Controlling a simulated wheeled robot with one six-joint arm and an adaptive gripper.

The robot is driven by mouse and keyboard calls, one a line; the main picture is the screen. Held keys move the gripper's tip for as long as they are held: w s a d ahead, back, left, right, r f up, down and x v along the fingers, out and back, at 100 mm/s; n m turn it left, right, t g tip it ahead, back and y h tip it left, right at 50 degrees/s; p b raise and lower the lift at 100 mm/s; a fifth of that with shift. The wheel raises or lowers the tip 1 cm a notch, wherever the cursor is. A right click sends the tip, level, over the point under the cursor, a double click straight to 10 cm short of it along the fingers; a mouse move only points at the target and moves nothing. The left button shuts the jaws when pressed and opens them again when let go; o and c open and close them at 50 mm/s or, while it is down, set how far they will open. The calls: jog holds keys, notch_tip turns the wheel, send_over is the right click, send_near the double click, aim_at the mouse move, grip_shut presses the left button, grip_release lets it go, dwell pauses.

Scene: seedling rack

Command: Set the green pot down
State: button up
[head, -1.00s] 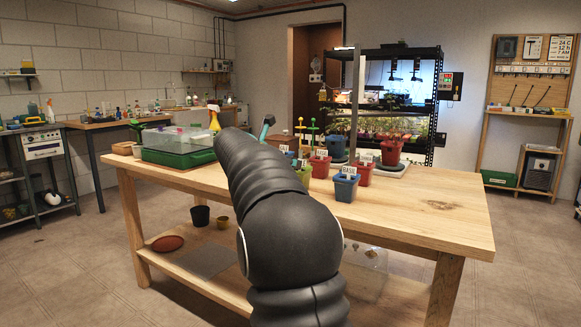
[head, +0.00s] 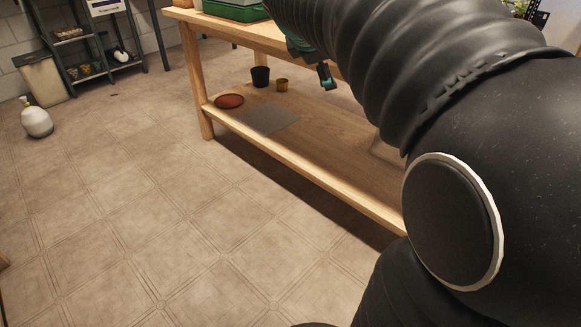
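No green pot shows in the head view now; the part of the bench top with the plant pots is hidden behind my arm or out of the picture. My gripper (head: 324,76) shows only in part, as a teal and dark finger below the sleeve of my arm. It appears in front of the wooden bench (head: 236,31), near its front edge. The rest of the gripper is hidden by my arm, so I cannot tell if it is open or shut or holds anything.
On the bench's lower shelf are a terracotta dish (head: 229,101), a dark pot (head: 261,77), a small ochre pot (head: 282,85) and a flat grey sheet (head: 265,119). A green tray (head: 236,12) sits on top. A white sprayer (head: 36,119) stands on the floor at left. The floor in front is clear.

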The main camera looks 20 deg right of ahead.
jog(key=s+a+f+m+y, duration=0.3)
jog(key=s+a+f+m, duration=0.3)
jog(key=s, duration=0.5)
jog(key=s+a+f+m+y, duration=0.4)
jog(key=s+a+f+m, duration=0.3)
jog(key=s+a+f, duration=0.3)
jog(key=shift+s+a+f, duration=0.3)
jog(key=shift+s+a, duration=0.7)
jog(key=shift+a, duration=0.2)
